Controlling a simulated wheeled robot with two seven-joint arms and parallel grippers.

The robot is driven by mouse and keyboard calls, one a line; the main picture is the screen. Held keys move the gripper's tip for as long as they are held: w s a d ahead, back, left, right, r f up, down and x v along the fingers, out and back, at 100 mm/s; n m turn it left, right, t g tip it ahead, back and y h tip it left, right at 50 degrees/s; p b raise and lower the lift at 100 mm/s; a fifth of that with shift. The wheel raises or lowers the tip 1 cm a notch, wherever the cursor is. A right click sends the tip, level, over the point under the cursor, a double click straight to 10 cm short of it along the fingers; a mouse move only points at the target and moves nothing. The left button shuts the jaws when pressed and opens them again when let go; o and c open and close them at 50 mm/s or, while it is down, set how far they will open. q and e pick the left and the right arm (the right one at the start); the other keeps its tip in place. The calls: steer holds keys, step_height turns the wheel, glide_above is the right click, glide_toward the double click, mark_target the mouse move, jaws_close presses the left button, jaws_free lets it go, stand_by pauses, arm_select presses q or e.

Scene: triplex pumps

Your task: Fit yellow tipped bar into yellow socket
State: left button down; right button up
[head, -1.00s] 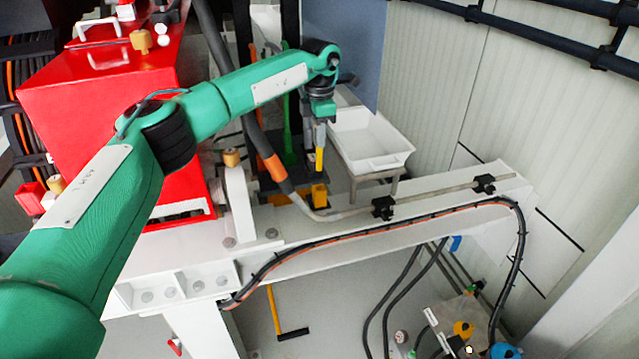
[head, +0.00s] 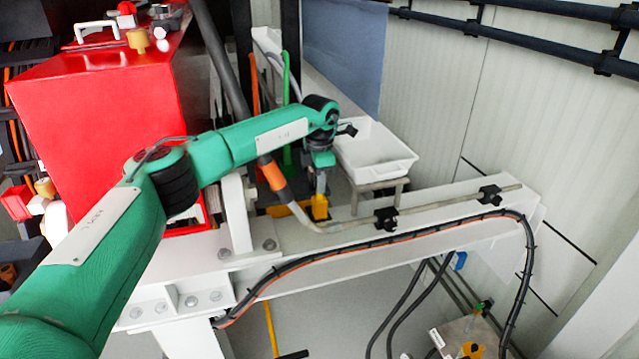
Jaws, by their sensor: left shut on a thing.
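My left gripper (head: 321,184) points down above the white beam, shut on the bar. It is directly over the yellow socket (head: 319,208), which stands on the beam beside the bent grey pipe. The bar's yellow tip cannot be told apart from the yellow of the socket, so I cannot tell whether it is inside it or just at its top. Most of the bar is hidden by the gripper. My right gripper is not in view.
A hose with an orange band (head: 272,174) runs down close left of the socket. A white tray (head: 372,155) stands behind to the right. A red housing (head: 95,110) is at the left. A black cable (head: 400,237) runs along the beam's front.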

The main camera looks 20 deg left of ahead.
arm_select(q)
steer(key=shift+f, duration=0.15)
steer(key=c, duration=1.6)
jaws_free()
steer(key=shift+o, duration=0.8)
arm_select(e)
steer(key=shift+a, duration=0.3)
